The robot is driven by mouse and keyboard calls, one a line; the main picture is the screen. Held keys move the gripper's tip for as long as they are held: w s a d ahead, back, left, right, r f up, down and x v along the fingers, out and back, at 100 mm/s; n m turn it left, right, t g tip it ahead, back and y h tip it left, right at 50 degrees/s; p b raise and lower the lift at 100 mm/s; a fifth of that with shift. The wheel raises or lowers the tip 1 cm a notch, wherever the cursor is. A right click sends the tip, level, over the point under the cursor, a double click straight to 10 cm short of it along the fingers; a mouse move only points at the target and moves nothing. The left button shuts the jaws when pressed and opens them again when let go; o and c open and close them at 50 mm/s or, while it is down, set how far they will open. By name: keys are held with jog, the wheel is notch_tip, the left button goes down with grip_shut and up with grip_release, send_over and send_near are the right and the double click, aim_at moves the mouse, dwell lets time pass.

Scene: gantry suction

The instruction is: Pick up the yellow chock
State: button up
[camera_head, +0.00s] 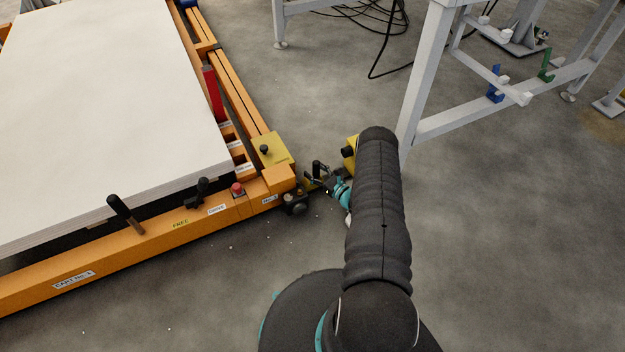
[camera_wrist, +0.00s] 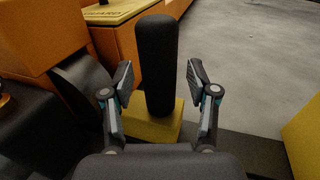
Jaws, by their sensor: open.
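The yellow chock (camera_wrist: 150,128) has a yellow block base and an upright black handle (camera_wrist: 155,60). In the wrist view it stands on the floor close beside a dark wheel of the orange cart. My gripper (camera_wrist: 160,78) is open, with one finger on each side of the handle and a visible gap on both sides. In the head view my gripper (camera_head: 320,176) is low by the cart's near right corner. There it and my arm hide most of the chock.
The orange cart (camera_head: 140,245) carries a large white sheet (camera_head: 115,110) on the left. A yellow block (camera_head: 350,155) with a black knob lies just beyond my arm, partly hidden. A grey steel frame (camera_head: 420,75) stands at the upper right. Open concrete floor lies at the lower right.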

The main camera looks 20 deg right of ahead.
grip_shut()
jog(key=shift+r, duration=0.2)
